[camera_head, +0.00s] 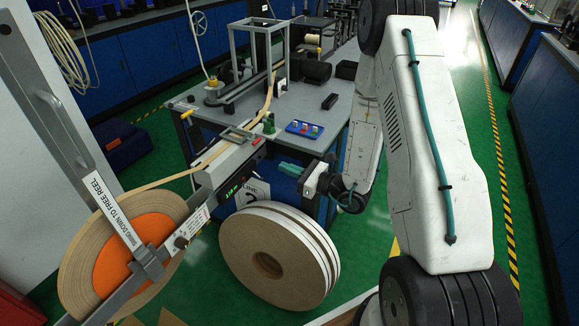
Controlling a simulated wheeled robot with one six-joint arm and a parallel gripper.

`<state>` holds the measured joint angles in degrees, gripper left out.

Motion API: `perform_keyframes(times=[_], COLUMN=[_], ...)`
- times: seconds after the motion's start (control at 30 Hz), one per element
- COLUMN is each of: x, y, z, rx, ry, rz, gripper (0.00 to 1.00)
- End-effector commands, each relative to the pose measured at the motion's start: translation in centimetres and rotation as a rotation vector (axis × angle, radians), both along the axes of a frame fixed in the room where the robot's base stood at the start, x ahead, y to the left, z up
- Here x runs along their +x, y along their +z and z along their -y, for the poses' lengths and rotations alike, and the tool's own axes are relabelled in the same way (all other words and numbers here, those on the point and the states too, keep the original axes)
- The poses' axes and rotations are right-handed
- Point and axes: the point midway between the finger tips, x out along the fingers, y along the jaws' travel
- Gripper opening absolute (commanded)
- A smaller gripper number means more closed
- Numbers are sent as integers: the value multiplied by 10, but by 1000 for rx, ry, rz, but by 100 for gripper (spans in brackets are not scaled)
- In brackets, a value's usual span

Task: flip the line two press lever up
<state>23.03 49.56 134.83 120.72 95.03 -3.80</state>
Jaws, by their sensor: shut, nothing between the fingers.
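A small blue panel (304,129) with a short row of small white and red upright parts sits near the front of the grey bench. My gripper (284,168), with teal fingers, is shut and empty. It is in front of the bench and lower in the picture than the panel, apart from it, pointing left toward the tape feed unit (228,165).
A tape reel (85,262) with an orange hub stands at left under a grey arm (95,180) labelled about swinging down to free the reel. Large brown discs (245,262) stand in front of the bench (345,103). A black block (329,101) lies behind the panel. Green floor is open at right.

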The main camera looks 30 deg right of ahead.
Motion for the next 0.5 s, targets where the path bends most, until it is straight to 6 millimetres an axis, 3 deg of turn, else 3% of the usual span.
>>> perform_keyframes(times=[0.3,0.5], x=[56,59], y=[4,33], z=[-42,-43], rx=[1,0], ry=[4,0], rz=[3,3], gripper=[0,0])
